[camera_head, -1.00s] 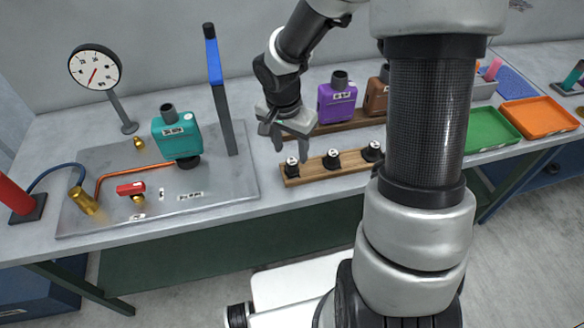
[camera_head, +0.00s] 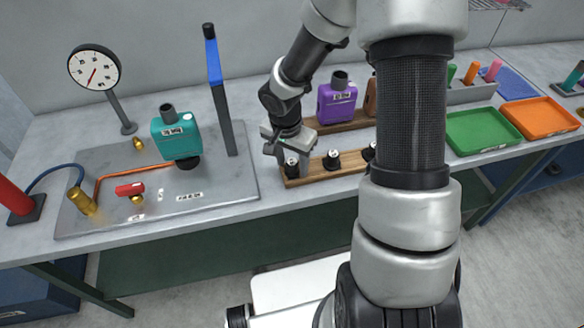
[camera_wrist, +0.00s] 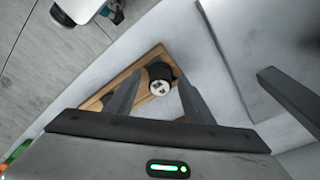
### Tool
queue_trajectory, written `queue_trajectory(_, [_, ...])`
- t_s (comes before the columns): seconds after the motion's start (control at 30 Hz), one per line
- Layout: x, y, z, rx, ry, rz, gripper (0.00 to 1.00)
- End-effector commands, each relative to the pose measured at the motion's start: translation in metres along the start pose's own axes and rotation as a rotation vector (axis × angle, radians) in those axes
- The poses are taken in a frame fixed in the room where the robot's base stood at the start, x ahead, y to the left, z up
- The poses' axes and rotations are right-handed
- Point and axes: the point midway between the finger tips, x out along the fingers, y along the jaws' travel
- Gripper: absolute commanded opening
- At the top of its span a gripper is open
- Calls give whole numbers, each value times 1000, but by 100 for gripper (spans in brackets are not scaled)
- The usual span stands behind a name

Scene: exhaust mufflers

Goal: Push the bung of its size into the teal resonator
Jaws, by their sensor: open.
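The teal resonator (camera_head: 176,135) stands on the grey plate at the left, with a short pipe on top and a dark foot below. Several black bungs with white tops sit in a row on a wooden rack (camera_head: 318,171). My gripper (camera_head: 288,161) is open over the rack's left end, its fingers around the leftmost bung (camera_head: 291,166). In the wrist view that bung (camera_wrist: 160,82) shows between the two spread fingers; contact cannot be told. The middle bung (camera_head: 332,160) stands to its right; my arm partly hides the rack's right end.
A purple muffler (camera_head: 337,101) and a brown one stand on a rack behind. A blue-topped post (camera_head: 219,88) rises between the teal resonator and my gripper. A dial gauge (camera_head: 94,68), red valve (camera_head: 130,189), green tray (camera_head: 483,131) and orange tray (camera_head: 538,116) are also on the bench.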

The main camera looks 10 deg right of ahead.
Motion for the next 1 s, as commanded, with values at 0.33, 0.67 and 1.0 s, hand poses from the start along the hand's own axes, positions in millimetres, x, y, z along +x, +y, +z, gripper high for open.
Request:
queue_trajectory(0.33, [-1,0,0,0,1,-1,34])
queue_trajectory(0.67, [-1,0,0,0,1,-1,5])
queue_trajectory(1.0, [-38,-1,-7,2,6,-4,5])
